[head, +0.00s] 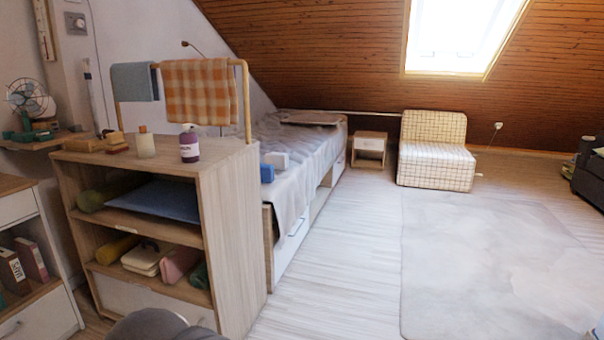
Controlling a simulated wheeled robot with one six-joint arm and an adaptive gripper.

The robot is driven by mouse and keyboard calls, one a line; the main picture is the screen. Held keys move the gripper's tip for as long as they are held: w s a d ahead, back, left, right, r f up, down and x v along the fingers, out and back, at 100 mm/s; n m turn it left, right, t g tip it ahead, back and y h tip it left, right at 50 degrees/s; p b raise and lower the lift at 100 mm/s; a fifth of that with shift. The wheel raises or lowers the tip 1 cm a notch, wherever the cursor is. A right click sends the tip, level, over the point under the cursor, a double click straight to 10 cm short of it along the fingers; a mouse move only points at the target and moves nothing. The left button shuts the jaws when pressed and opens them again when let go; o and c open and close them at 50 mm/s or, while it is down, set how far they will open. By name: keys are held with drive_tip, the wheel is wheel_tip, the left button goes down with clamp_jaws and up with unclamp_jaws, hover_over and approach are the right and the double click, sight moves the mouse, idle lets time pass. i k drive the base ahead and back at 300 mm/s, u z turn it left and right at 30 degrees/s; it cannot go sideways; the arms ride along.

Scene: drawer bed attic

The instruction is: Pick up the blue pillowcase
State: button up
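A flat blue folded cloth (155,198), which looks like the pillowcase, lies on the upper open shelf of the wooden shelf unit (238,225). A green rolled item (92,198) lies to its left on the same shelf. A grey-blue cloth (134,82) hangs on the rack above, and a small blue item (266,173) is on the bed; I cannot tell what that item is. A dark grey rounded part of my own arm shows at the bottom edge. My gripper is not in view.
The lower shelf holds a yellow roll (117,248), a pale box (146,257) and pink cloth (180,265). Bottles and a purple jar (189,146) stand on top. The bed (310,160) is behind. Open floor (345,260) and a rug (490,260) lie to the right.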

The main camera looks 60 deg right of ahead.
sight(267, 171)
drive_tip(key=z, duration=2.3)
drive_tip(key=i, duration=1.2)
drive_tip(key=z, duration=0.3)
drive_tip(key=i, duration=1.15)
drive_tip(key=u, duration=1.25)
drive_tip(key=i, duration=0.7)
drive_tip(key=u, duration=0.6)
